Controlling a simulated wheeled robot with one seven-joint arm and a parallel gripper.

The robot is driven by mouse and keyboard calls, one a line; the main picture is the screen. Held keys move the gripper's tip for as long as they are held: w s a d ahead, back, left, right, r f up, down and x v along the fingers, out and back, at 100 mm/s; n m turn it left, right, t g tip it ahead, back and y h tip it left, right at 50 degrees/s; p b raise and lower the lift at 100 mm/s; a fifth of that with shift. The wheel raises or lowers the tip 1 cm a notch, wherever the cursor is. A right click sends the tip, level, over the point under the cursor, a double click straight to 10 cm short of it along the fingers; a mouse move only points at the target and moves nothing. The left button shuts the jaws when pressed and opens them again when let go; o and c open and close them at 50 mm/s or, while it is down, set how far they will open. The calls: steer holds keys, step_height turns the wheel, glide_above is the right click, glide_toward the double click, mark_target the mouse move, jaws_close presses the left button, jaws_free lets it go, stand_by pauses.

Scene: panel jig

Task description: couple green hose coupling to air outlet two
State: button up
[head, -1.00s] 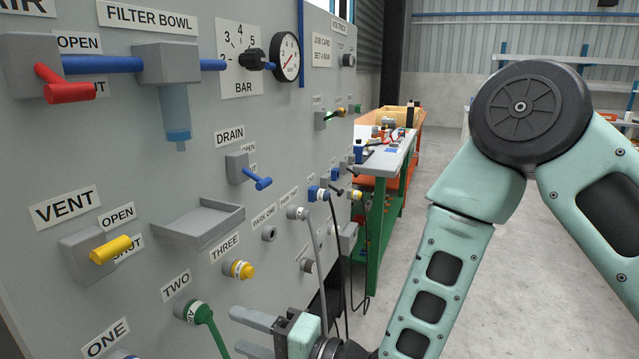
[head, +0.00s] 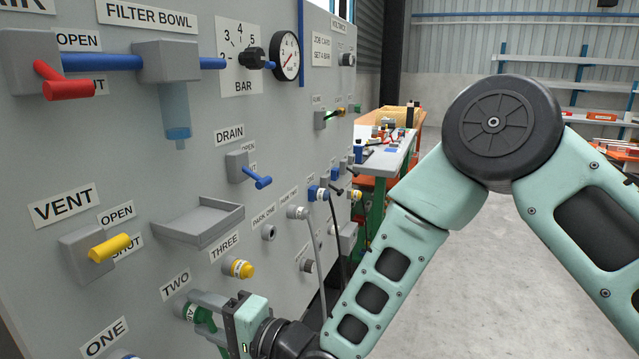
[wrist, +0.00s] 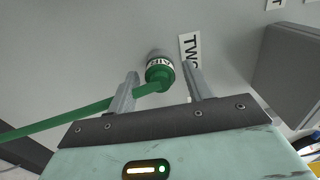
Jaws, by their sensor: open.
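The green hose coupling (wrist: 159,74) sits on the outlet labelled TWO (head: 175,283), against the grey panel. Its green hose (wrist: 80,122) runs off to the left in the wrist view. In the head view the coupling (head: 190,311) is partly hidden behind my gripper (head: 208,306). My gripper also shows in the wrist view (wrist: 161,85), open, with one finger on each side of the coupling. The coupling lies between the fingers near their tips, and a gap shows beside it. I cannot tell whether it is fully locked on the outlet.
A grey tray (head: 199,222) juts out above outlet two. The yellow vent lever (head: 110,247) is at the left. Open floor (head: 480,290) lies to the right.

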steer(key=c, duration=1.1)
jaws_close()
steer(key=shift+a, duration=0.1)
steer(key=m+p, duration=0.1)
steer(key=m, duration=0.4)
steer(key=shift+w+r, duration=0.1)
steer(key=shift+m, duration=0.5)
steer(key=shift+p, duration=0.3)
